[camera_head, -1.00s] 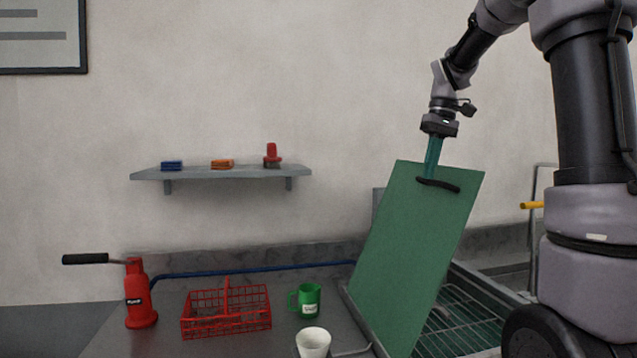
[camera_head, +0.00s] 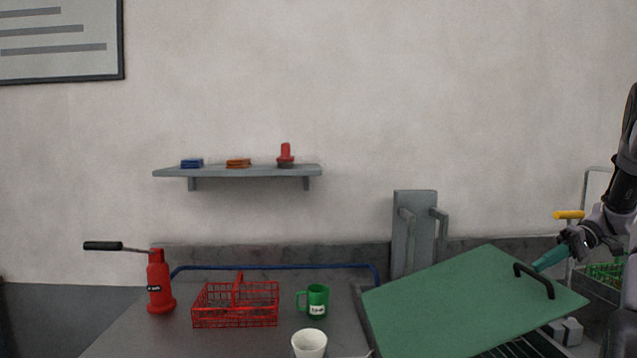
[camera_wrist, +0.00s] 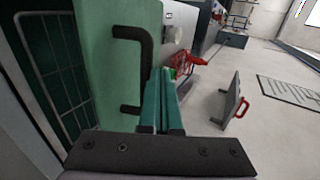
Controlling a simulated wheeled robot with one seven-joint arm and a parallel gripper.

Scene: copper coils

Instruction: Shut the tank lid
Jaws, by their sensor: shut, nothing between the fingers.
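The tank lid (camera_head: 455,305) is a green panel, tilted part-way open over the tank, its right side raised. Its black bar handle (camera_head: 535,280) is near the raised edge. In the wrist view the lid (camera_wrist: 100,50) fills the left side, with the handle (camera_wrist: 147,70) beside my fingers. My gripper (camera_head: 540,265) has teal fingers, shut and empty, with tips close to the handle; I cannot tell whether they touch it. It also shows in the wrist view (camera_wrist: 165,85). Part of the tank's dark grating (camera_head: 530,347) shows below the lid; the rest is hidden.
A red wire basket (camera_head: 235,305), green mug (camera_head: 314,301), white cup (camera_head: 309,343) and red jack-like tool (camera_head: 159,285) stand on the grey bench left of the lid. A grey upright bracket (camera_head: 414,230) rises behind the lid. A wall shelf (camera_head: 240,171) holds small items.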

